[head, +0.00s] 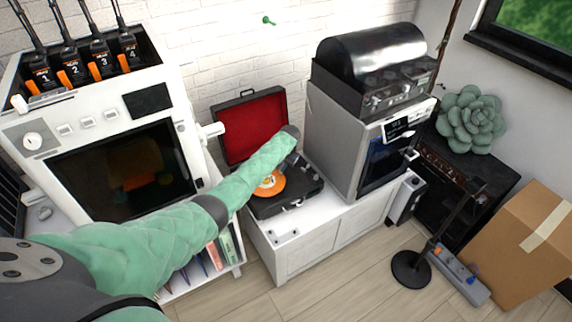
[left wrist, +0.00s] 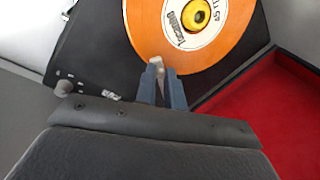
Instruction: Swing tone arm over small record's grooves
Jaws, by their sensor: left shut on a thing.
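The small orange record (head: 268,187) lies on the black record player (head: 297,201), which stands open on the white cabinet. In the left wrist view the record (left wrist: 150,25) has a white and yellow label and fills the upper middle. My left gripper (head: 296,160) is at the player's right side; its blue-grey fingers (left wrist: 161,78) are shut on a small pale piece, the end of the tone arm (left wrist: 157,64). That end shows against the record's outer edge. Its height over the record cannot be told. The rest of the tone arm is hidden. My right gripper is not in view.
The player's red-lined lid (head: 250,125) stands open behind it. A grey machine (head: 333,140) with a black domed unit (head: 372,55) stands close on the right. A white cabinet with a dark window (head: 125,170) stands left.

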